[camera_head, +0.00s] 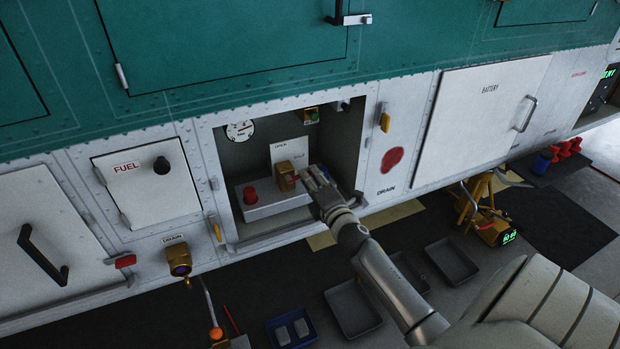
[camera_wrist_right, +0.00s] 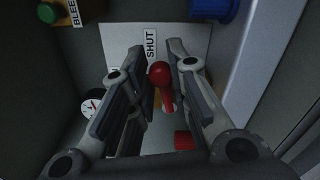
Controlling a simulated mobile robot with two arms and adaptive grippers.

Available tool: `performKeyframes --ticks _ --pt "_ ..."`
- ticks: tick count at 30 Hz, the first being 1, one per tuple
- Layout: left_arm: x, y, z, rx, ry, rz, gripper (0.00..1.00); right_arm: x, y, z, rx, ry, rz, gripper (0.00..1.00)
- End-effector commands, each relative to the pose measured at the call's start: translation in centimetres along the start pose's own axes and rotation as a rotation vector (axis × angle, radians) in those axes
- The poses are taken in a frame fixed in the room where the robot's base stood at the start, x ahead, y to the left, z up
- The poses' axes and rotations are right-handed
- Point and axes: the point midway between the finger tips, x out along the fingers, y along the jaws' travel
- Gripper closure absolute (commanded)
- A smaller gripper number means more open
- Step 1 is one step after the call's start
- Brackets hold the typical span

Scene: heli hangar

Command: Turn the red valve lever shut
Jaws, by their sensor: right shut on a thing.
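The red valve lever (camera_wrist_right: 166,97) with its round red knob shows between the two fingers of my right gripper (camera_wrist_right: 160,75) in the right wrist view. In the head view my right gripper (camera_head: 318,178) reaches into the open bay, at the right side of the brass valve body (camera_head: 286,176), and its fingers largely hide the lever. The gripper is shut on the lever. A white plate (camera_wrist_right: 190,42) with a SHUT label lies behind the knob. My left gripper is not in view.
The bay holds a pressure gauge (camera_head: 240,130), a red button (camera_head: 250,195) on a grey box and a green button (camera_head: 312,115) near the top. The bay walls stand close around my gripper. Trays (camera_head: 353,308) lie on the floor below.

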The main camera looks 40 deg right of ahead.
Motion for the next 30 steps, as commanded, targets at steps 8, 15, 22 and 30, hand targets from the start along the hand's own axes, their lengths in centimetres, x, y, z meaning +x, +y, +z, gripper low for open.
performKeyframes --ticks 8,15,22,30 --pt "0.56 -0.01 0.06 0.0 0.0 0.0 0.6 -0.01 -1.0 -0.02 0.156 -0.002 -0.002 1.0" --pt "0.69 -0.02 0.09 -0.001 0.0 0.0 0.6 -0.02 -1.27 -0.09 0.218 -0.001 -0.002 1.0" --pt "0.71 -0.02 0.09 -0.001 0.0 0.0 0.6 -0.02 -1.33 -0.12 0.23 -0.001 -0.002 1.0" --pt "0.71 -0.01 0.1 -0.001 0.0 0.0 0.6 -0.04 -1.38 -0.13 0.229 -0.001 -0.004 0.81"
